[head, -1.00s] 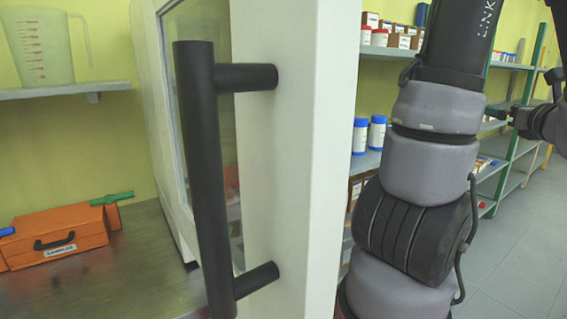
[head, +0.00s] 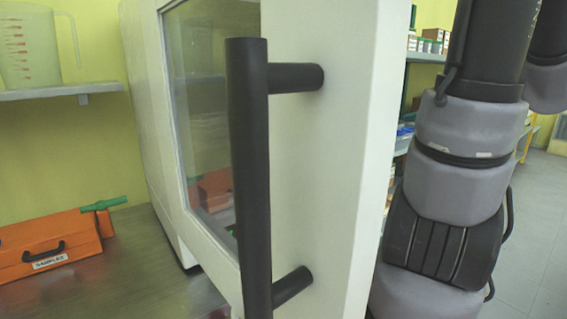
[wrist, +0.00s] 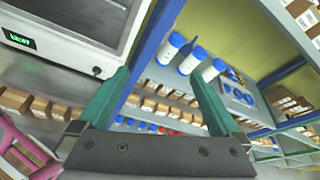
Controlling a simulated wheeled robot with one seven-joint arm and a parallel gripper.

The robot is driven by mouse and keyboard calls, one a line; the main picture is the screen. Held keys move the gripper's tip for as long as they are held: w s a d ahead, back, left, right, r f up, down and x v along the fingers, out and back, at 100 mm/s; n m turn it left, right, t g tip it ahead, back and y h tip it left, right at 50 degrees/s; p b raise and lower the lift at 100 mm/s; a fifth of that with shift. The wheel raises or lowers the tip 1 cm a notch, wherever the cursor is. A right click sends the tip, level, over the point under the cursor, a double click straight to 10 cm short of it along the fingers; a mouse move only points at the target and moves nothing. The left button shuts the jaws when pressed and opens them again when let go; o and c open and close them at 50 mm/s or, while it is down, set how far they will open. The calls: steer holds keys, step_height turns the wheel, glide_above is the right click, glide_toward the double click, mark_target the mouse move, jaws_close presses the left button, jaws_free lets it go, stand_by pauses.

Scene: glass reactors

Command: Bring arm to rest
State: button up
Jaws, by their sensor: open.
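My gripper (wrist: 160,100) shows in the wrist view with its two green fingers spread apart and nothing between them. It is outside the head view, where my grey and black arm fills the right side. The arm stands beside a white door with a long black bar handle (head: 252,180). The gripper is apart from the handle. In the wrist view the fingers point towards shelves holding white bottles with blue caps (wrist: 193,60).
A white cabinet with a glass window (head: 200,110) stands on a steel bench (head: 120,270). An orange case (head: 50,245) lies on the bench at left. A clear jug (head: 30,50) stands on a wall shelf. Free floor (head: 535,230) shows at far right.

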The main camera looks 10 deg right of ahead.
steer(key=s+a+r+n+g+h, duration=0.1)
steer(key=a+n+g, duration=0.2)
steer(key=a+n, duration=0.8)
steer(key=s+a+r+n+g+h, duration=0.1)
steer(key=a+n+g, duration=0.2)
steer(key=a+n, duration=0.8)
steer(key=shift+s+a+n, duration=0.15)
steer(key=shift+s+n, duration=0.15)
steer(key=shift+n, duration=0.4)
